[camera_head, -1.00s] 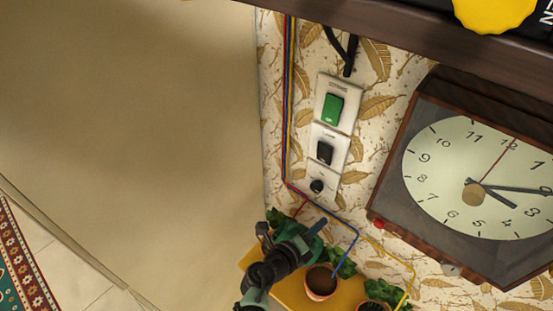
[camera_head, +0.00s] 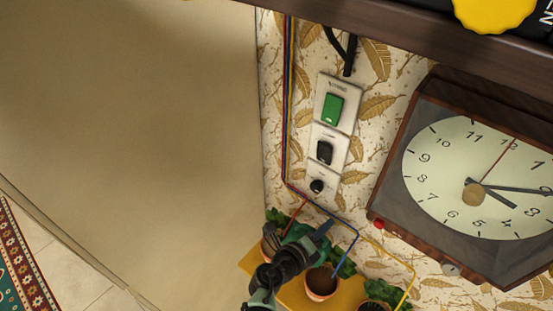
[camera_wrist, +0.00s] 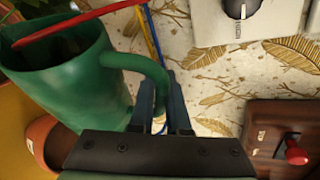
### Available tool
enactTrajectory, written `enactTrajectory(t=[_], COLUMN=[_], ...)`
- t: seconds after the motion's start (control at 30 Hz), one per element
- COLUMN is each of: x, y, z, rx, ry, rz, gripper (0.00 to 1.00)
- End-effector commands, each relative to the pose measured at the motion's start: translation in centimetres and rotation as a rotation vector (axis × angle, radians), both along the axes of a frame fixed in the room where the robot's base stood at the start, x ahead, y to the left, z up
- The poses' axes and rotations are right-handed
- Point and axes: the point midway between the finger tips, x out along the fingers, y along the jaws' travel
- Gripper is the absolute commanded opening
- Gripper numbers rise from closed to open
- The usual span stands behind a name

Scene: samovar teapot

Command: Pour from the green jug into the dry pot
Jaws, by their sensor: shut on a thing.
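The green jug (camera_wrist: 70,88) fills the left of the wrist view, its open rim near the top left. My gripper (camera_wrist: 160,88) is shut on its handle. In the head view my gripper (camera_head: 308,243) is over the shelf, and the jug (camera_head: 294,233) is partly hidden behind it. A terracotta pot with dark soil (camera_head: 321,284) stands just below and right of my gripper. Another pot (camera_head: 267,248) with leaves is to the left, partly covered, and a third (camera_head: 374,305) is at the bottom right. I cannot tell which pot is dry.
The pots stand on a yellow shelf (camera_head: 292,293) against the papered wall. Red, blue and yellow wires run down to the pots; a red one (camera_wrist: 85,20) crosses above the jug in the wrist view. Switches (camera_head: 333,108) and a wooden clock (camera_head: 475,180) are on the wall.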

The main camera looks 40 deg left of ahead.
Motion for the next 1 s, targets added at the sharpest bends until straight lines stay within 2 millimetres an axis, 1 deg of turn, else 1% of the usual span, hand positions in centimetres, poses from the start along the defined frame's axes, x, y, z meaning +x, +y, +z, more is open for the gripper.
enactTrajectory(t=[0.33,1.0], x=[0.07,0.02], y=[-0.6,-0.64], z=[0.16,0.18], rx=[-0.009,-0.028], ry=[-0.006,-0.01], rz=[-0.001,0.001], gripper=[0.0,0.0])
